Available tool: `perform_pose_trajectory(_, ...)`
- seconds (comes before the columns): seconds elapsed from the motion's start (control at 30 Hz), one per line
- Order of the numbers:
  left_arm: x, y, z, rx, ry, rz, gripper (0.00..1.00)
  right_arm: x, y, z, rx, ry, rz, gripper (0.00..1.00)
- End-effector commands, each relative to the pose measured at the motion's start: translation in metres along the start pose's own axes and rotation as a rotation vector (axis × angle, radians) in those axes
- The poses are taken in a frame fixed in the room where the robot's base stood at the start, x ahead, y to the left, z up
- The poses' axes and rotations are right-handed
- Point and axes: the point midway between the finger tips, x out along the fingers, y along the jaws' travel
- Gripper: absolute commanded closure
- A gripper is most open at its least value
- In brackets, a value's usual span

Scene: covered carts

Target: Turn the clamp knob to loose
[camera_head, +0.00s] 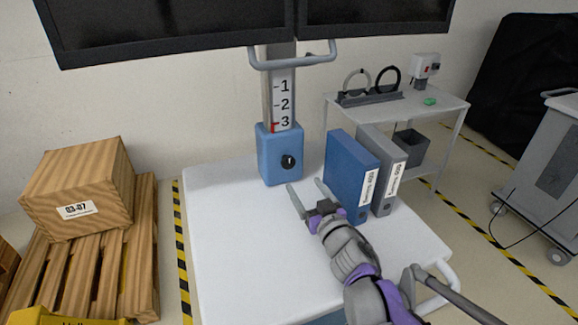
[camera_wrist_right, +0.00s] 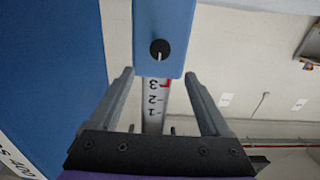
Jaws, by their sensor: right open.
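The clamp knob (camera_head: 288,161) is a round black knob with a light pointer line, on the front of the blue clamp block (camera_head: 268,141) on the grey column. In the right wrist view the knob (camera_wrist_right: 160,50) is near the top centre, with the pointer line about along the column. My right gripper (camera_head: 307,192) is open and empty, in front of the block and a little below the knob. In the right wrist view its fingers (camera_wrist_right: 158,82) stand apart, with the column's scale between them in the picture. The fingers appear apart from the knob. My left gripper is not in view.
A blue binder (camera_head: 350,178) and a grey binder (camera_head: 384,165) stand close to the right of my right gripper on the white cart top (camera_head: 225,240). Two dark monitors (camera_head: 160,30) and a grey handle (camera_head: 292,62) are above. The cart top's left side is clear.

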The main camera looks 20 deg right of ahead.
Motion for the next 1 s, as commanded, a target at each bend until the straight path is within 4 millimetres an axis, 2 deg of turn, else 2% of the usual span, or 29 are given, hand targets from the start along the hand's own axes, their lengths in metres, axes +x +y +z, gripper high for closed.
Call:
perform_pose_trajectory(0.3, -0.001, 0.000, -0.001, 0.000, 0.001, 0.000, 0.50, 0.059, 0.000, -0.001, 0.002, -0.001, 0.001, 0.19)
perform_pose_trajectory(0.5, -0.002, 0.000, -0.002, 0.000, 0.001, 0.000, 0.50, 0.087, 0.000, -0.001, 0.001, 0.000, 0.001, 0.19)
perform_pose_trajectory(0.7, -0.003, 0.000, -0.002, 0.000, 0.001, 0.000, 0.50, 0.099, 0.000, -0.001, 0.000, -0.001, 0.001, 0.19)
perform_pose_trajectory(0.93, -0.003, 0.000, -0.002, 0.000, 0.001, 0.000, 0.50, 0.099, 0.000, -0.001, 0.000, -0.001, 0.002, 0.19)
perform_pose_trajectory(0.97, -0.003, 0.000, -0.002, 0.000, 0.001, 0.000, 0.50, 0.099, 0.000, -0.001, 0.000, -0.001, 0.002, 0.21)
perform_pose_trajectory(1.0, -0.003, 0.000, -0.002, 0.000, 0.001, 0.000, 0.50, 0.099, 0.000, -0.001, 0.000, -0.001, 0.002, 0.28)
